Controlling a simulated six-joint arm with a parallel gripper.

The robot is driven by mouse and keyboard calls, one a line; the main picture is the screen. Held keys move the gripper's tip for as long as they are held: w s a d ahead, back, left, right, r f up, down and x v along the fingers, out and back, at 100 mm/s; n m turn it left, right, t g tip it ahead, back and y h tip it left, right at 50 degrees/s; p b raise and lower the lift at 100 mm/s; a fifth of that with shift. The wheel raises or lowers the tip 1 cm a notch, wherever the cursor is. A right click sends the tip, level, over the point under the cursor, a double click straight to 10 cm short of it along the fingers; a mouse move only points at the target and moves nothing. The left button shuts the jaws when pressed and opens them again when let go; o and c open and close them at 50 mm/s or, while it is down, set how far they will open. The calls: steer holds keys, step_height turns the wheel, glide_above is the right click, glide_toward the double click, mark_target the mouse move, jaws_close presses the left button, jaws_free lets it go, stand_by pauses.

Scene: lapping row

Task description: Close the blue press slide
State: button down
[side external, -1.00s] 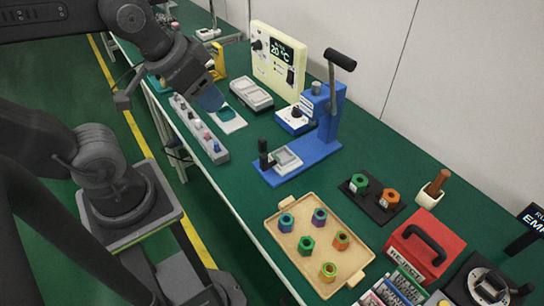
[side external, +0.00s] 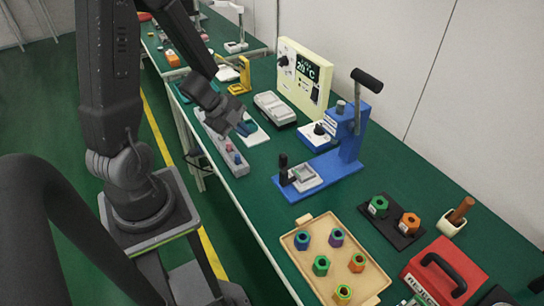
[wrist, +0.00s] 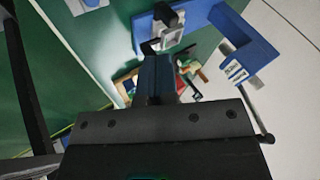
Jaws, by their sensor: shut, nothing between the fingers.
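The blue press (side external: 345,150) stands on the green bench, its lever with a black grip raised. Its slide, a pale grey tray (side external: 303,178) with an upright black handle (side external: 283,170), sits at the front end of the blue base, out from the column. The wrist view shows the slide (wrist: 172,36) and black handle (wrist: 150,47) beyond my fingertips. My gripper (side external: 246,130) is shut and empty, in the air left of and behind the press handle in the side view, apart from it. In the wrist view its blue fingers (wrist: 155,78) hide part of the bench.
A grey control strip (side external: 222,145) lies along the bench's near edge, close to my gripper. A cream control panel (side external: 303,80) stands behind.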

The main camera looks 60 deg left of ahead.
steer(key=s+f+m+g+h, duration=0.1)
steer(key=s+f+h, duration=0.1)
glide_toward(281, 166)
steer(key=d+f, duration=0.1)
steer(key=s+f, duration=0.1)
steer(key=d+f, duration=0.1)
steer(key=f, duration=0.1)
steer(key=shift+s+d, duration=0.3)
steer(key=w, duration=0.2)
steer(key=shift+w, duration=1.05)
steer(key=w, duration=1)
steer(key=shift+w, duration=0.3)
steer(key=shift+s, duration=0.15)
